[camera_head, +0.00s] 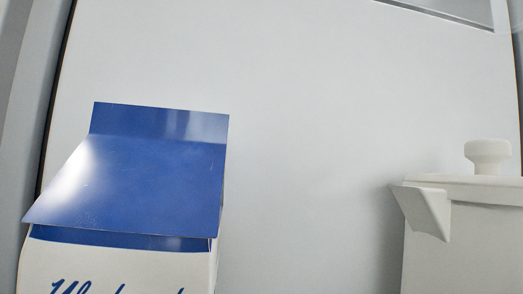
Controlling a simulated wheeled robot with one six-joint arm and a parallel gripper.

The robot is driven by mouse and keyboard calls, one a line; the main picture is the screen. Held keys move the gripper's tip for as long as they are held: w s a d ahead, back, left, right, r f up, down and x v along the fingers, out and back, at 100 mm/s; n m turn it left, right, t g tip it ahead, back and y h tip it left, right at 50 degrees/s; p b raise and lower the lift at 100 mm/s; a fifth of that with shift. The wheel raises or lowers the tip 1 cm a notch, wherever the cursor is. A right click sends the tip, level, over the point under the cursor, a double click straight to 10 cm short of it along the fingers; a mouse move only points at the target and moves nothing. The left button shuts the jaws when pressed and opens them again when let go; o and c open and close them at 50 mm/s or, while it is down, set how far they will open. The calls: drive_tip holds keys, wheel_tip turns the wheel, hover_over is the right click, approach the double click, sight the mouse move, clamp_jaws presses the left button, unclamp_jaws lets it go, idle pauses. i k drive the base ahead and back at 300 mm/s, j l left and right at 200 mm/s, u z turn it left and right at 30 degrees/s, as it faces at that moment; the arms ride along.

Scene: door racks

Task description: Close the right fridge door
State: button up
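A large smooth white panel (320,110) fills most of the view, with a dark seam and a grey strip along its left edge. It looks like part of the fridge, but I cannot tell whether it is the right door or an inner wall. No door handle or hinge shows. My gripper is not in view, so its state and its distance from the door are hidden.
A milk carton (155,185) with a blue gabled top stands close at lower left. A white lidded jug (465,235) with a spout and round knob stands at lower right. A grey-edged clear piece (450,8) crosses the top right corner.

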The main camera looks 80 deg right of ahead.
sight(330, 106)
drive_tip(key=k+l+u, duration=0.15)
drive_tip(key=k+l, duration=0.25)
drive_tip(key=k+l+u, duration=0.2)
drive_tip(key=k+l, duration=0.15)
drive_tip(key=k, duration=0.3)
drive_tip(key=k+l+u, duration=0.25)
drive_tip(key=l, duration=0.3)
drive_tip(key=k+l, duration=0.1)
drive_tip(key=l, duration=0.35)
drive_tip(key=k+l+u, duration=0.15)
drive_tip(key=l, duration=0.25)
drive_tip(key=l+u, duration=0.25)
drive_tip(key=l, duration=0.5)
drive_tip(key=k+l+z, duration=0.35)
drive_tip(key=k+l, duration=0.15)
drive_tip(key=k, duration=0.1)
